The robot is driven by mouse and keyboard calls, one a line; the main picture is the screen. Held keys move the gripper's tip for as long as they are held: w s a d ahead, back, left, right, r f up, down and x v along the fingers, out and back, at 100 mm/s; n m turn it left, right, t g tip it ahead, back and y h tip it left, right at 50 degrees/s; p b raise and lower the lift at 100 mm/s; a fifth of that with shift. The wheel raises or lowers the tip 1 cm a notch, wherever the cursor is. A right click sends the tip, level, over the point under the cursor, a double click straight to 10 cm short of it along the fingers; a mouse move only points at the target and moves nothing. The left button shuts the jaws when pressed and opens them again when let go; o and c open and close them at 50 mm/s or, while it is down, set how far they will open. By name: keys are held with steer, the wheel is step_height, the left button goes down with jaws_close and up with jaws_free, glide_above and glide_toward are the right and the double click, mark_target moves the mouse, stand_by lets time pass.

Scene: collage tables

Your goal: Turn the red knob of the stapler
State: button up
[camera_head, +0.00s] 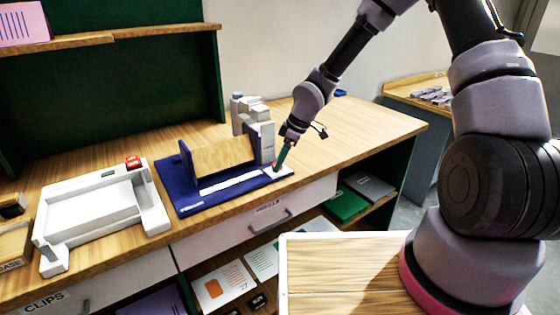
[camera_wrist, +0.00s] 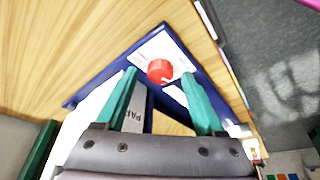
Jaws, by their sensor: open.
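The device with a dark blue base (camera_head: 172,190), which I take for the stapler, stands on the wooden counter. It has a wooden slanted board, a grey upright part and a white panel at its front right corner. The red knob (camera_wrist: 160,71) sits on that panel and carries a pale pointer mark. In the head view my gripper (camera_head: 281,160) is over this corner and mostly hides the knob. In the wrist view the teal fingers of my gripper (camera_wrist: 159,74) are open, with the knob between the tips in the picture. I cannot tell whether they touch it.
A white machine (camera_head: 100,222) with a red top part (camera_head: 133,162) stands to the left. Below the counter are a drawer (camera_head: 265,215) and open shelves with a green item (camera_head: 345,203).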

steer(key=v, duration=1)
steer(key=shift+d+r, duration=0.1)
steer(key=s+d+r+m+t+h, duration=0.1)
steer(key=s+d+r+m+h, duration=0.15)
steer(key=d+r+m, duration=0.35)
steer(key=s+d+r+m+t+h, duration=0.2)
steer(key=s+d+r+m, duration=0.15)
steer(key=d+r, duration=0.5)
steer(key=s+d+r+m+t+y, duration=0.1)
steer(key=s+d+r+m, duration=0.1)
steer(key=s+r+m, duration=0.3)
steer(key=s+d+r+m+t+y, duration=0.1)
steer(key=s+d+r+m+t, duration=0.1)
steer(key=s+r+m, duration=0.3)
steer(key=s+d+r, duration=0.1)
steer(key=s+r, duration=0.2)
steer(key=shift+s+d+m, duration=0.35)
